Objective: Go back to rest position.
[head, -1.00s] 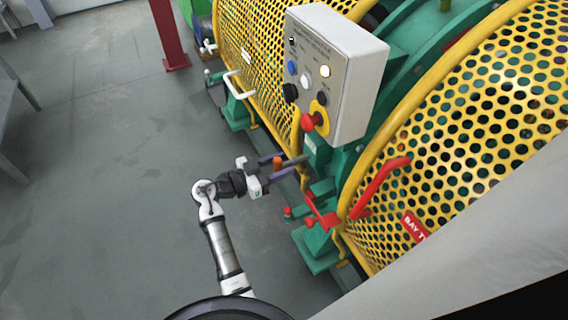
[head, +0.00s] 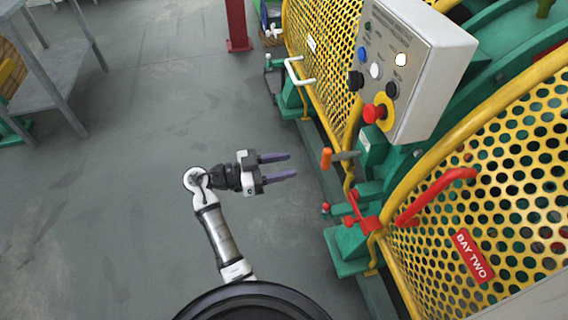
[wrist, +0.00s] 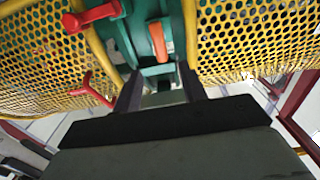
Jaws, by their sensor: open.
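My gripper (head: 285,167) is open and empty in the head view, its two dark fingers pointing right toward the machine. It is held over the grey floor, apart from the machine. In the wrist view the fingers of my gripper (wrist: 160,92) frame part of the green machine body. An orange-tipped lever (head: 326,158) on a grey shaft stands to the right of the fingertips with a gap between. It also shows in the wrist view as an orange handle (wrist: 158,42), beyond the fingers.
A control box (head: 425,60) with a red stop button (head: 373,113) overhangs at the upper right. Yellow perforated guards (head: 500,190), a red handle (head: 436,195) and a red valve-like lever (head: 362,214) line the machine. Open floor (head: 120,190) lies left; a grey table (head: 55,70) stands upper left.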

